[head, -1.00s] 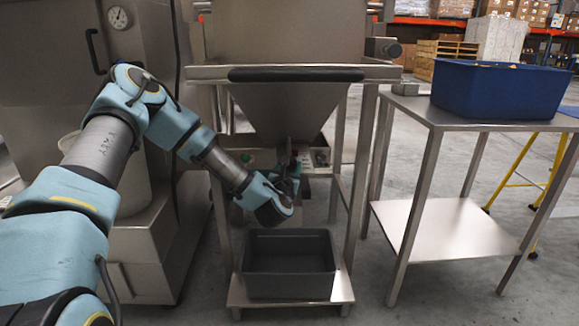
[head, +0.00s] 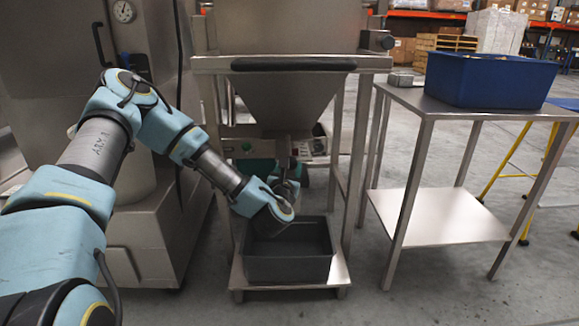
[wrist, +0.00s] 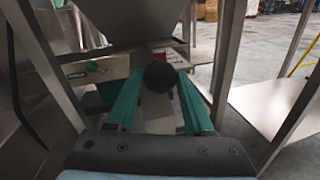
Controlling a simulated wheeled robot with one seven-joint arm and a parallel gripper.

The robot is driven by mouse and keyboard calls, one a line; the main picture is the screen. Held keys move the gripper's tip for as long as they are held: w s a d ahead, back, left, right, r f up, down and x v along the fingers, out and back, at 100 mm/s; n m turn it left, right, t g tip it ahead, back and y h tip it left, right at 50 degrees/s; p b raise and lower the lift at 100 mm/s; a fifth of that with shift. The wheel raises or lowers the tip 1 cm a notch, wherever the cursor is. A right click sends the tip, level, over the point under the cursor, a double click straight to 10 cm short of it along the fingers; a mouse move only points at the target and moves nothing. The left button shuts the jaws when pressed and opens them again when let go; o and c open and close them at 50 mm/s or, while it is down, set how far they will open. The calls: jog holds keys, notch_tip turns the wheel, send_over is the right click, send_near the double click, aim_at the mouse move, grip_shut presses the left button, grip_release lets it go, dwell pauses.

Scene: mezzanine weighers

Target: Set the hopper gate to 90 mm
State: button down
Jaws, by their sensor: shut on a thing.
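The steel hopper (head: 285,95) tapers down in the middle of the head view, and its lower end also shows in the wrist view (wrist: 130,20). My gripper (head: 290,165) is just below the hopper's outlet, above a grey bin. In the wrist view its two teal fingers (wrist: 158,85) are shut on a dark round knob (wrist: 158,77), which I take to be the gate's handle. A pale plate (wrist: 158,115) shows between the fingers beneath the knob. The gate's opening and any millimetre scale cannot be read in either view.
The grey bin (head: 290,275) stands on the frame's low shelf. A control box with a green button (head: 246,147) is behind my gripper. Frame legs stand on both sides. A steel table (head: 415,100) with a blue crate (head: 490,82) is at the right.

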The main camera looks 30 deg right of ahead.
jog(key=shift+c, duration=1.5)
grip_release()
jog(key=shift+s+a, duration=0.1)
jog(key=shift+s, duration=0.05)
jog(key=v, duration=1.1)
